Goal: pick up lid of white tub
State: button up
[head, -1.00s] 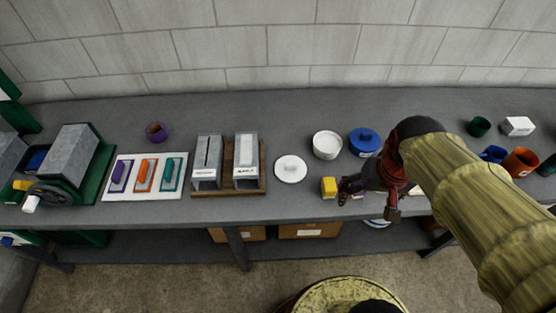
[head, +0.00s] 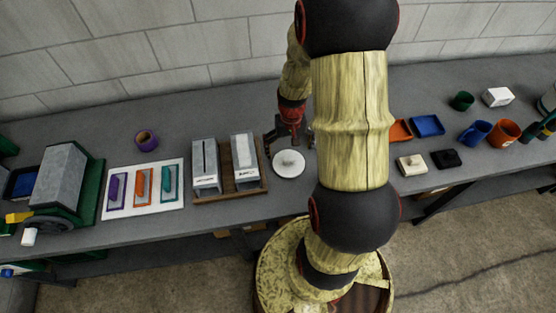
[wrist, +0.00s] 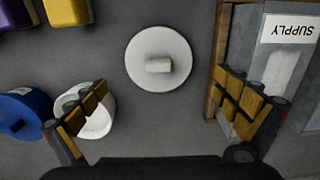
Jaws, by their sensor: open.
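The white round lid (head: 288,165) lies flat on the grey bench, with a small raised knob on top. In the wrist view the lid (wrist: 150,80) is a little above centre, its knob between the lines of my two fingers. My gripper (head: 289,142) is open and empty, above and just behind the lid, its fingers (wrist: 163,92) spread wide to either side. The white tub (wrist: 97,124) shows at lower left in the wrist view, partly covered by my left finger. My arm hides the tub in the head view.
A wooden rack with grey boxes (head: 242,150) stands close left of the lid; in the wrist view my right finger overlaps its supply box (wrist: 275,65). A blue pot (wrist: 22,112) and yellow block (wrist: 68,10) lie on the tub's side.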

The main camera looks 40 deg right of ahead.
aim_at(289, 159)
notch_tip(289, 159, down, 7)
jog(key=shift+d+f+b, duration=0.15)
jog(key=shift+b, duration=0.35)
jog(key=shift+c, duration=0.3)
jog(key=c, duration=1.4)
jog(key=shift+s+f, duration=0.1)
jog(key=shift+c, duration=0.4)
